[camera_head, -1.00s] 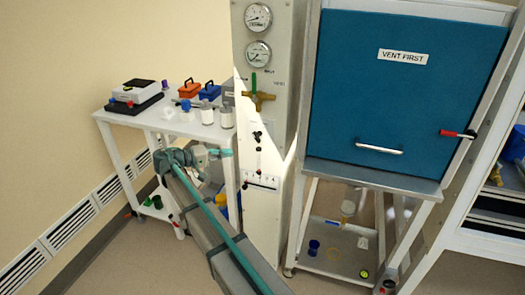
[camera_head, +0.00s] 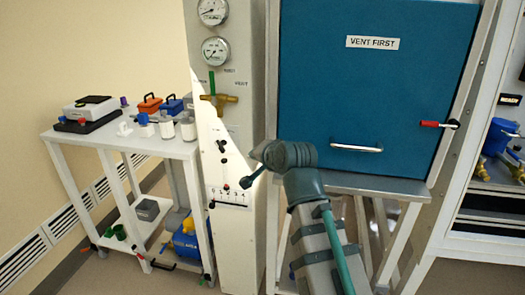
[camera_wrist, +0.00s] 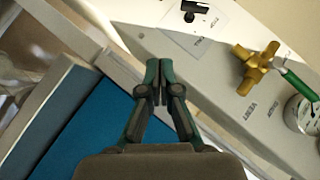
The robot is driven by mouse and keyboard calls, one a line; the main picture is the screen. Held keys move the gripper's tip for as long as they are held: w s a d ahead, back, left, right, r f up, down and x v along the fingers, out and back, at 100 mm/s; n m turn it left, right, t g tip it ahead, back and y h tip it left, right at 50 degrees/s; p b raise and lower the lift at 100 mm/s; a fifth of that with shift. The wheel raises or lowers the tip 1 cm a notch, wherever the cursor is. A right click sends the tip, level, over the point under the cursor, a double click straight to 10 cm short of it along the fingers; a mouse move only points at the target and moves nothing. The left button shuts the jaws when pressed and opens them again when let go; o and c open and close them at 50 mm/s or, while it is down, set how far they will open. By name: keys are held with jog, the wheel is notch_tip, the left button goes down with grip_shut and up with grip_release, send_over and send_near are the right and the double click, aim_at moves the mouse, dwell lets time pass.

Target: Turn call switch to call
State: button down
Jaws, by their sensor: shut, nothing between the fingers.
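A black switch (camera_head: 221,146) sits on the narrow white panel (camera_head: 240,240), below the brass valve. In the wrist view a black switch on a white label plate (camera_wrist: 194,10) shows at the top edge, partly cut off. Its lettering is too small to read, so I cannot tell its position or whether it is the call switch. My gripper (camera_head: 246,182) is at the panel's right side, lower than the switch and apart from it. In the wrist view my gripper (camera_wrist: 159,68) has its fingertips together, with nothing between them.
The brass valve (camera_head: 218,98) with a green handle and two gauges (camera_head: 215,50) are higher on the panel. The blue glovebox door (camera_head: 370,90) stands at right, with a red-handled latch (camera_head: 430,124). A white cart (camera_head: 95,142) with containers stands at left.

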jog(key=w+a+r+m+y+p, duration=0.1)
jog(key=w+r+p, duration=0.1)
jog(key=p, duration=0.5)
jog(key=shift+a+t, duration=0.3)
jog(key=shift+a, duration=0.1)
jog(key=p, duration=0.4)
jog(key=shift+w+a, duration=0.1)
jog(key=shift+w, duration=0.15)
jog(key=p, duration=0.4)
jog(key=shift+w+f, duration=0.1)
jog(key=shift+f, duration=0.1)
jog(key=p, duration=0.5)
